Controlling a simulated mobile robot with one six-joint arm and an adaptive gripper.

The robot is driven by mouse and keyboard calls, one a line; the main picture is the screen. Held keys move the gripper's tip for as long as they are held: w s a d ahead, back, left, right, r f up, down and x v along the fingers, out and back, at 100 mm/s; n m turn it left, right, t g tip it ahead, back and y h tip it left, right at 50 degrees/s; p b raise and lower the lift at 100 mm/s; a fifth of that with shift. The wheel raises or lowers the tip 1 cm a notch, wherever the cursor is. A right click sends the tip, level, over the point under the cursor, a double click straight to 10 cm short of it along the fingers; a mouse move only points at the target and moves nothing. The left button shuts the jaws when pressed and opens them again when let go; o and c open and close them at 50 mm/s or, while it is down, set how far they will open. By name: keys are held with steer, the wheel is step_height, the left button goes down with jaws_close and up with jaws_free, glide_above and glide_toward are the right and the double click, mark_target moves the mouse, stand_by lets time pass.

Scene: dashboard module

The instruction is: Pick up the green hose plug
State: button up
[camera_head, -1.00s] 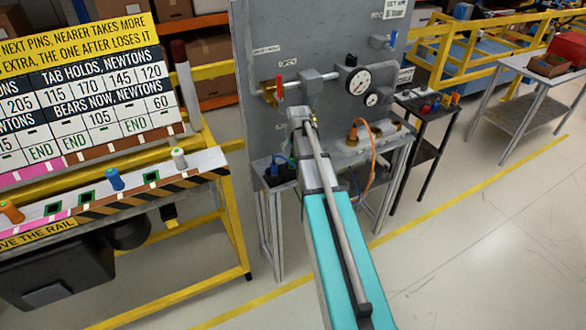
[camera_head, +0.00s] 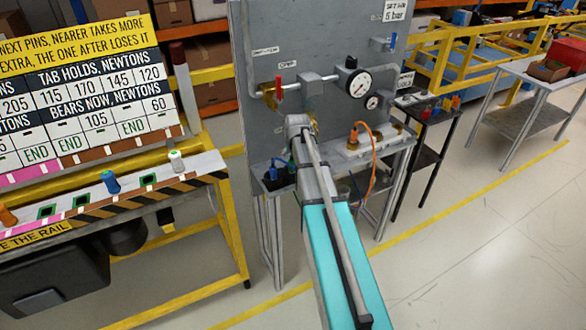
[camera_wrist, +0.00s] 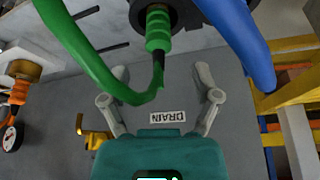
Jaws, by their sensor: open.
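The green hose plug (camera_wrist: 158,32) is ribbed and sits in a dark round socket at the top of the wrist view. A green hose (camera_wrist: 85,55) loops beside it on the left, and a dark end hangs below the plug. My gripper (camera_wrist: 160,72) is open and empty, its two fingers apart on either side below the plug, not touching it as far as I can tell. In the head view my arm hides the gripper; only a small bit of green (camera_head: 291,167) shows beside it.
A thick blue hose (camera_wrist: 238,40) passes close on the right of the plug. A DRAIN label (camera_wrist: 166,117) is on the grey panel (camera_head: 262,130). An orange plug (camera_wrist: 20,90) and brass fitting (camera_wrist: 93,136) are at left. A yellow bench rail (camera_head: 205,285) stands left of the panel.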

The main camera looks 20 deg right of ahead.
mark_target(292, 159)
steer(key=shift+b+x, duration=2.3)
steer(key=shift+x, duration=0.3)
jaws_close()
